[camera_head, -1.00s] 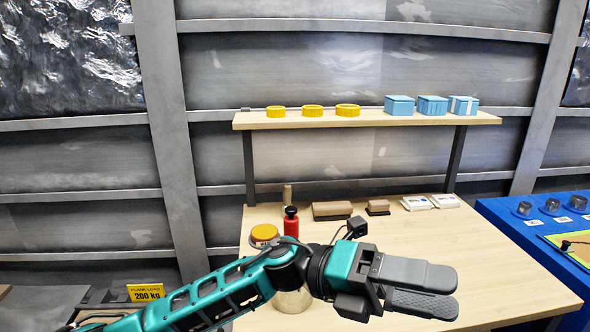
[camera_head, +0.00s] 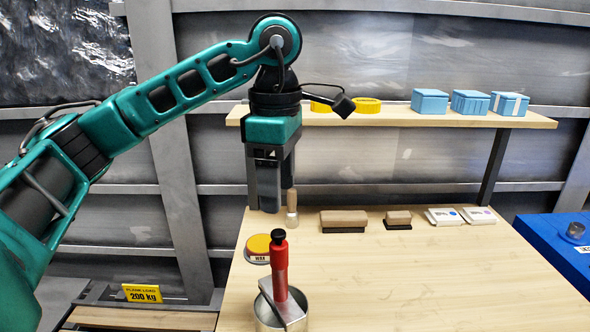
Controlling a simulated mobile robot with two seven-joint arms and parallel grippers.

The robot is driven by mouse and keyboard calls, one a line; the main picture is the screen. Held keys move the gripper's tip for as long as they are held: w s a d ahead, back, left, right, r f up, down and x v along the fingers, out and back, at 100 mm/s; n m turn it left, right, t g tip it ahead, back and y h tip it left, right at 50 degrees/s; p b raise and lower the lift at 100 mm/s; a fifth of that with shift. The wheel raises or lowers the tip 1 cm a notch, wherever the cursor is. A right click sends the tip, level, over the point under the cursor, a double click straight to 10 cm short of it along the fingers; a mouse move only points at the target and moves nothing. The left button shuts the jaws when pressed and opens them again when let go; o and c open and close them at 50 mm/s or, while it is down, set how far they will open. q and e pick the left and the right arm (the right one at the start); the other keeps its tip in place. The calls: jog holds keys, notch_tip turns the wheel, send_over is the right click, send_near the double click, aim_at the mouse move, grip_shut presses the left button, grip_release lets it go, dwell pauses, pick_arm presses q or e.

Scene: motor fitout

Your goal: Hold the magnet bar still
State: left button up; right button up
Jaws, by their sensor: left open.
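A narrow grey bar (camera_head: 291,312), likely the magnet bar, stands tilted at a round metal tin (camera_head: 304,297) at the front left of the bench. A red bottle-like piece with a black top (camera_head: 279,247) rises directly behind it and overlaps it, so I cannot tell whether they touch. My left gripper (camera_head: 268,205) points straight down, open and empty. In the picture it is above and slightly left of the bar, clear of it. Its fingers are seen nearly edge-on. My right gripper is out of view.
A yellow-lidded wax tin (camera_head: 258,243) and a small wooden-handled tool (camera_head: 291,212) are near the gripper. Brown blocks (camera_head: 344,219) and white boxes (camera_head: 444,216) line the bench's back. A shelf (camera_head: 440,117) holds yellow rings and blue boxes. The bench's (camera_head: 450,275) middle and right are clear.

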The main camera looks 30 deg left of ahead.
aim_at(277, 232)
pick_arm(q)
jog(key=shift+a+f, duration=0.1)
jog(key=shift+f, duration=0.2)
jog(key=shift+s+f, duration=0.15)
jog(key=shift+f, duration=0.45)
jog(key=shift+s+f, duration=0.15)
jog(key=shift+f, duration=0.45)
notch_tip(277, 232, down, 9)
jog(key=shift+r, duration=0.2)
jog(key=shift+w+f, duration=0.1)
jog(key=shift+f, duration=0.5)
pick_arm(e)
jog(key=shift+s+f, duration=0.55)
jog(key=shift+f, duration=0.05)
pick_arm(q)
jog(key=shift+c, duration=0.3)
grip_shut()
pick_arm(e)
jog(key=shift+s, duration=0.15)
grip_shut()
